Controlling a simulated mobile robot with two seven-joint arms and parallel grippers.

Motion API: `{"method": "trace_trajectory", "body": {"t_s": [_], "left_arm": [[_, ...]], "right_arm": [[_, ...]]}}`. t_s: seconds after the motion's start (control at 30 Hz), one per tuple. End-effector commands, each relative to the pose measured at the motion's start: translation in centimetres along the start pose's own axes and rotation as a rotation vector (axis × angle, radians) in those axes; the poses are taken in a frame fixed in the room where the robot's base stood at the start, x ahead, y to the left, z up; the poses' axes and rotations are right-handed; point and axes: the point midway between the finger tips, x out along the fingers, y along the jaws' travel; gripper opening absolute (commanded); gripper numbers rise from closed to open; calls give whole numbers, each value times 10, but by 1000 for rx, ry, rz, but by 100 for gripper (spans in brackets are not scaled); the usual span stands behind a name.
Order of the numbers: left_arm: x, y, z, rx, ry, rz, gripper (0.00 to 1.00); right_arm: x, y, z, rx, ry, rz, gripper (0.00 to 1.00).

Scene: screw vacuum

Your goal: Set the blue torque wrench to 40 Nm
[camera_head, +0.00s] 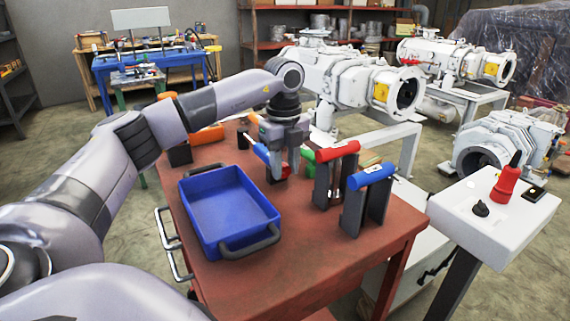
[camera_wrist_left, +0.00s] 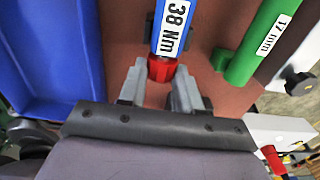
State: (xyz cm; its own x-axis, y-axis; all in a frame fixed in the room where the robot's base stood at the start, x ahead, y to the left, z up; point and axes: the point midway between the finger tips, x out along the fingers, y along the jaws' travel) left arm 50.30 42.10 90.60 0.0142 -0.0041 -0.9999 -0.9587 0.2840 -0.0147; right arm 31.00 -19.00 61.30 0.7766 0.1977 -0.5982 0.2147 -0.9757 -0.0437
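The blue torque wrench (camera_wrist_left: 171,25) shows in the left wrist view with a white label reading 38 Nm and a red end knob (camera_wrist_left: 162,69). In the head view its blue handle (camera_head: 261,151) slants down to the red end, partly covered by my gripper. My left gripper (camera_wrist_left: 160,76) has its two fingers apart, one on each side of the red knob, with a gap showing between them. I cannot tell whether the fingertips touch the knob. In the head view the left gripper (camera_head: 284,160) reaches down over the red table. My right gripper is not in view.
A blue tray (camera_head: 183,213) stands left of the gripper. Red-handled (camera_head: 338,150) and blue-handled (camera_head: 373,174) tools stand in black holders to the right. A green handle (camera_wrist_left: 247,57) marked 17 mm lies close by. The table's front right (camera_head: 300,270) is clear.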

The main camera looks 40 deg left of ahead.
Motion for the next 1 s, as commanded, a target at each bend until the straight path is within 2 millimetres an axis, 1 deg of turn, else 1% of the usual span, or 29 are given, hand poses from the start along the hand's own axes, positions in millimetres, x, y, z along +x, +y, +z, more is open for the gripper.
{"method": "trace_trajectory", "body": {"t_s": [0.23,0.47,0.6,0.97,1.0], "left_arm": [[2,1,1,-2,1,-18,3],[7,4,1,-1,0,-160,3],[4,5,1,-3,0,-229,3],[1,5,0,-2,0,-247,3],[1,5,0,-2,0,-246,43]], "right_arm": [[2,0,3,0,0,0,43],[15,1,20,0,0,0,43],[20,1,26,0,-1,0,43],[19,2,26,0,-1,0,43],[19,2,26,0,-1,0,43]]}}
